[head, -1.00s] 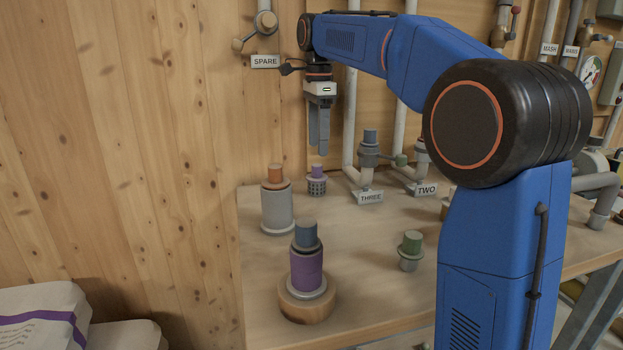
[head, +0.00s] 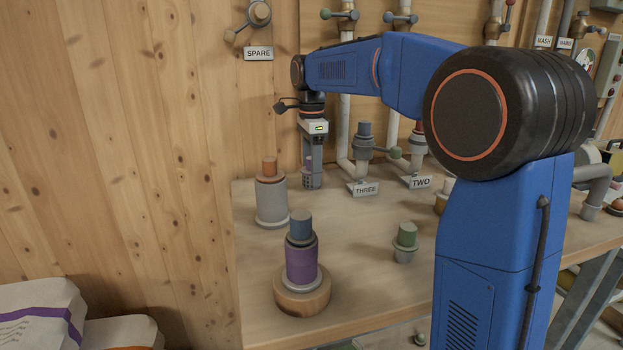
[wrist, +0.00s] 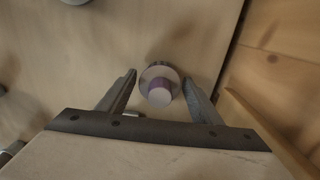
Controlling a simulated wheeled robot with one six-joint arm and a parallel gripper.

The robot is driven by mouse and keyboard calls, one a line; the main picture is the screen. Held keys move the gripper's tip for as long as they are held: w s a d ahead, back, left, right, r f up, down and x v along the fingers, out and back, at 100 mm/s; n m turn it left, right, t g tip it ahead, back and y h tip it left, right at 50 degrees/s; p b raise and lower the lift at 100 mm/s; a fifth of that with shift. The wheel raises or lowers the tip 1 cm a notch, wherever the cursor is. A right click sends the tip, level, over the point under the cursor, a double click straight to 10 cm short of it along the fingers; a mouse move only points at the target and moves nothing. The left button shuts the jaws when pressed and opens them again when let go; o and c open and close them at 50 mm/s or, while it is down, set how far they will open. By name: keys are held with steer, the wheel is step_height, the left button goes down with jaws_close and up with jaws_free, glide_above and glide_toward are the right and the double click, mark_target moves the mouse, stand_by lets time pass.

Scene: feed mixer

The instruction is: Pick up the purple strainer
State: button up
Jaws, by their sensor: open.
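The purple strainer has a purple knob on a grey round body. In the wrist view the strainer (wrist: 159,95) stands upright between the two fingers of my gripper (wrist: 159,78), with a gap on each side. In the head view my gripper (head: 312,183) points straight down at the back left of the bench, its fingers low around the strainer. They hide most of it there; only a bit of purple shows. The gripper is open and holds nothing.
A grey cylinder with an orange top (head: 271,203) stands close to the left. A purple cylinder with a blue top (head: 301,258) sits on a round wooden base in front. A green-topped fitting (head: 405,240) stands right. Pipes and the THREE label (head: 366,189) are just right of my gripper.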

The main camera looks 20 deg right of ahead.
steer(key=shift+f, duration=0.6)
steer(key=c, duration=1)
